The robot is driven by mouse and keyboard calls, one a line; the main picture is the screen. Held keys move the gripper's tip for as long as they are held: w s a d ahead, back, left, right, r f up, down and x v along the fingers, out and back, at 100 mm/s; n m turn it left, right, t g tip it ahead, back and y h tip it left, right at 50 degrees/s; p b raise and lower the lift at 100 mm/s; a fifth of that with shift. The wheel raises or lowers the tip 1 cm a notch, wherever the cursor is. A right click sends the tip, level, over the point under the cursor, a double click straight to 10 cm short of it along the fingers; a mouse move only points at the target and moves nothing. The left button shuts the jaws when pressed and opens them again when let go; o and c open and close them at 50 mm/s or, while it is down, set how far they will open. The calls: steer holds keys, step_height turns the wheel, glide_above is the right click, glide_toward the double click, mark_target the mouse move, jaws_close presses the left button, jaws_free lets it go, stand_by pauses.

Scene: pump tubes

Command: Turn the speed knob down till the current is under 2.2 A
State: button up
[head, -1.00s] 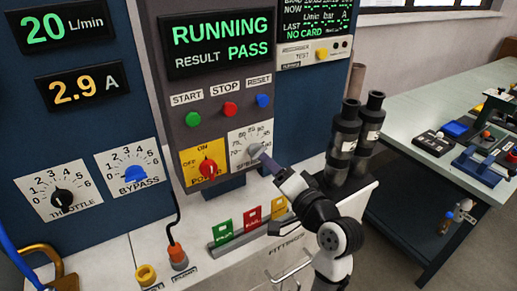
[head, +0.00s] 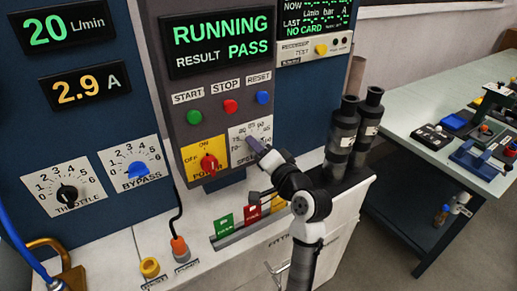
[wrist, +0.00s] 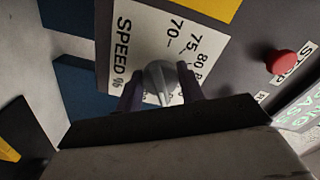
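The grey speed knob (wrist: 160,80) sits on the white speed dial (wrist: 137,20), whose scale includes 70, 75 and 80. In the wrist view my gripper (wrist: 161,86) has one dark finger on each side of the knob, very near its sides; whether they press on it is unclear. A pale line on the knob points toward the bottom of that picture. In the head view my gripper (head: 256,146) is at the speed dial (head: 244,134) and largely hides the knob. The current display (head: 84,88) reads 2.9 A. The flow display (head: 60,28) reads 20 L/min.
The red power knob (head: 209,163) is close left of the speed dial. The start (head: 194,117), stop (head: 231,106) and reset (head: 262,98) buttons are above. Colored cards (head: 225,220) stand below. Black cylinders (head: 343,132) stand to the right.

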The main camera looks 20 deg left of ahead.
steer(key=c, duration=0.4)
steer(key=shift+b, duration=0.3)
steer(key=n+b, duration=0.2)
steer(key=n, duration=0.1)
steer(key=shift+f, duration=0.15)
steer(key=shift+n+b, duration=1.3)
steer(key=shift+n, duration=0.1)
steer(key=o, duration=1)
